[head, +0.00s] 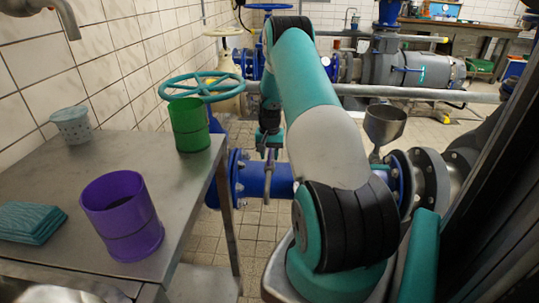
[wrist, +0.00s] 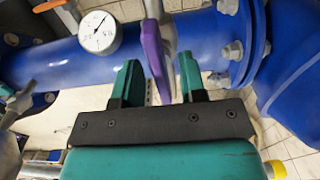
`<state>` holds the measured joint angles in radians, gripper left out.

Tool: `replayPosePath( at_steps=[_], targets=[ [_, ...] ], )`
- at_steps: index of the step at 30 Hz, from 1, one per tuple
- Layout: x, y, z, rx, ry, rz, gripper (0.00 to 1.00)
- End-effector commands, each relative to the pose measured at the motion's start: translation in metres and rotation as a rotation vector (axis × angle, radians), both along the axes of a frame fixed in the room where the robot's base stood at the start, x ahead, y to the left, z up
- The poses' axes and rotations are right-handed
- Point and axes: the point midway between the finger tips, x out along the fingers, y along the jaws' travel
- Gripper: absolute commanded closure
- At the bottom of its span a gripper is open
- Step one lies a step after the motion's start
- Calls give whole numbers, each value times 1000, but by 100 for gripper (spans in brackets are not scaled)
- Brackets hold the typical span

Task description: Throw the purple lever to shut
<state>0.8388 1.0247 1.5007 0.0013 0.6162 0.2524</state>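The purple lever (wrist: 154,50) is in the upper middle of the wrist view, in front of a blue pipe (wrist: 65,65) and beside a grey metal stem. Its lower end reaches down between the two teal fingertips of my gripper (wrist: 160,82). The fingers are apart, with a gap on each side of the lever, so I see no grip on it. In the head view my gripper (head: 269,143) is beyond my arm, low over the blue pipe (head: 262,180). A small bit of purple shows just under it; my arm hides part of that area.
A white dial gauge (wrist: 98,33) and a bolted blue flange (wrist: 238,45) flank the lever. A steel table (head: 140,160) at left bears a purple cup (head: 122,215), a green cup (head: 189,125), a pale cup and folded cloths. A teal handwheel (head: 200,87) stands behind.

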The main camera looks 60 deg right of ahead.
Motion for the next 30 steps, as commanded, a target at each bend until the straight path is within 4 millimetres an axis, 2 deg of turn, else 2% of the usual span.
replayPosePath(
  at_steps=[6, 7, 11, 12, 23, 30],
  targets=[
    [0, 0, 0, 0, 0, 0, 62],
    [0, 0, 0, 0, 0, 0, 66],
    [0, 0, 0, 0, 0, 0, 96],
    [0, 0, 0, 0, 0, 0, 100],
    [0, 0, 0, 1, 0, -35, 100],
    [0, 0, 1, 2, 0, -169, 100]
  ],
)
